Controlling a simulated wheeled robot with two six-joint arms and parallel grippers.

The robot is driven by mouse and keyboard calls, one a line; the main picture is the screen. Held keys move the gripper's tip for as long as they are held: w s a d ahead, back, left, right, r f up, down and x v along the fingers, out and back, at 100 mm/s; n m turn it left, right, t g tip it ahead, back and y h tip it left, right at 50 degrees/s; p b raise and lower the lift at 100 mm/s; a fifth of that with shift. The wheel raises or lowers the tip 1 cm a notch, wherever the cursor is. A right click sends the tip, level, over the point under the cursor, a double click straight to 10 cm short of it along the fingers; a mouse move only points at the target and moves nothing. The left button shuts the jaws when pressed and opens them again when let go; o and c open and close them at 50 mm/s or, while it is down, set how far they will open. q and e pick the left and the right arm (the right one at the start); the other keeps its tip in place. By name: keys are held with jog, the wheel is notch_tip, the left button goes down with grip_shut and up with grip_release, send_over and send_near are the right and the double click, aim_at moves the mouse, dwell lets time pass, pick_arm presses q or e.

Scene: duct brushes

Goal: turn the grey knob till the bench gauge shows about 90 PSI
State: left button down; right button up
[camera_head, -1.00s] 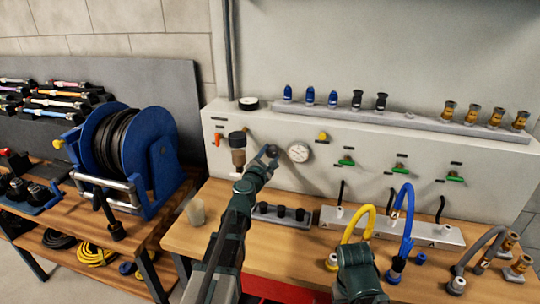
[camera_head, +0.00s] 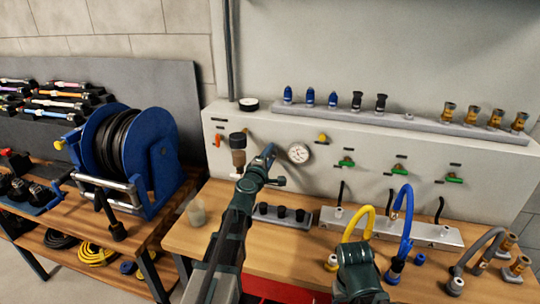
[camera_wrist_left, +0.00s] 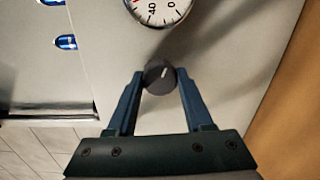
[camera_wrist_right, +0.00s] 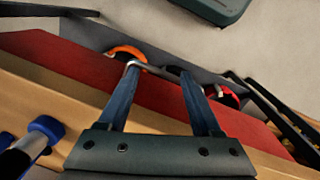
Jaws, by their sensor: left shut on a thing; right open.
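The grey knob (camera_wrist_left: 158,76) sits on the pale panel between the blue fingers of my left gripper (camera_wrist_left: 158,88), which is shut on it. A light pointer mark shows on the knob's face. In the head view my left gripper (camera_head: 268,160) reaches the panel and hides the knob. The round white bench gauge (camera_head: 298,153) is just right of it; its needle is too small to read there. The gauge's dial shows partly in the left wrist view (camera_wrist_left: 158,8), cut off by the top edge. My right gripper (camera_wrist_right: 160,95) is open and empty over the bench's front area.
A dark-topped filter unit (camera_head: 238,150) is on the panel left of my left gripper. A yellow valve handle (camera_head: 323,138) and green valve handles (camera_head: 346,162) are to the right. Yellow hose (camera_head: 356,222) and blue hose (camera_head: 406,222) rise from the bench near my right arm.

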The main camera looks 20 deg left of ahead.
pick_arm(q)
jog(key=shift+m, duration=3.5)
pick_arm(e)
jog(key=shift+r, duration=0.2)
pick_arm(q)
jog(key=shift+y, duration=0.3)
jog(key=shift+c, duration=1.5)
grip_release()
jog(key=shift+s, duration=0.1)
